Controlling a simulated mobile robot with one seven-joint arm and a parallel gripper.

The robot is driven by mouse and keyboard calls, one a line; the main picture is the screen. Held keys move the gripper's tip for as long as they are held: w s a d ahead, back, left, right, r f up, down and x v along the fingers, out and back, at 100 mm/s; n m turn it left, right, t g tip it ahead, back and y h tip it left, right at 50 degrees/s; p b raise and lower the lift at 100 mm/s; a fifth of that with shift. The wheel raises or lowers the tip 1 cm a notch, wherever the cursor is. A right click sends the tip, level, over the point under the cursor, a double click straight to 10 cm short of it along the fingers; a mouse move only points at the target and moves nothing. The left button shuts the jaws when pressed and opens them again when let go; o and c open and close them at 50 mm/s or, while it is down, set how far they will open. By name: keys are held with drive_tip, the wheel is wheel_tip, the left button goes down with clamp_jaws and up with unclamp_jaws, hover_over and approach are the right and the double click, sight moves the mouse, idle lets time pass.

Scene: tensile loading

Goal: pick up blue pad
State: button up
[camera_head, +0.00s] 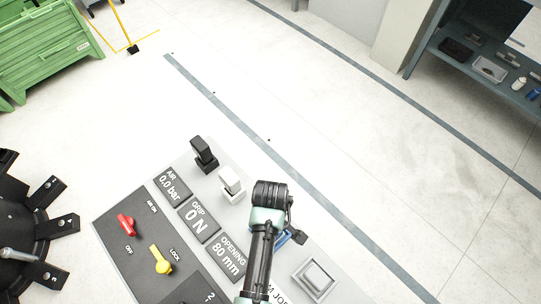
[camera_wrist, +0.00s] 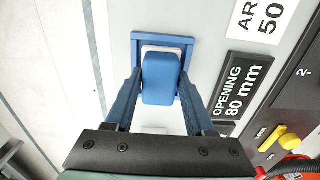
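The blue pad (camera_wrist: 160,72) is a rounded block on a paler base, inside a square blue frame (camera_wrist: 137,44) on a light grey panel. My gripper (camera_wrist: 161,85) is open in the wrist view, with one dark blue finger on each side of the pad. The fingertips are very close to the pad's sides; whether they touch cannot be told. In the head view my arm hides the pad and most of the gripper; a bit of the blue frame (camera_head: 282,238) shows beside it.
A black block (camera_head: 204,153), a white block (camera_head: 231,182) and a light grey square piece (camera_head: 316,276) stand along the panel's edge. Red (camera_head: 126,224) and yellow (camera_head: 160,260) knobs stick up nearby. A dark round fixture (camera_head: 20,235) is at left. The floor beyond is mostly clear.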

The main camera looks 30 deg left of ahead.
clamp_jaws()
drive_tip(key=shift+r, duration=0.1)
wheel_tip(320, 180, up, 10)
drive_tip(key=shift+f, duration=0.1)
idle(0.4)
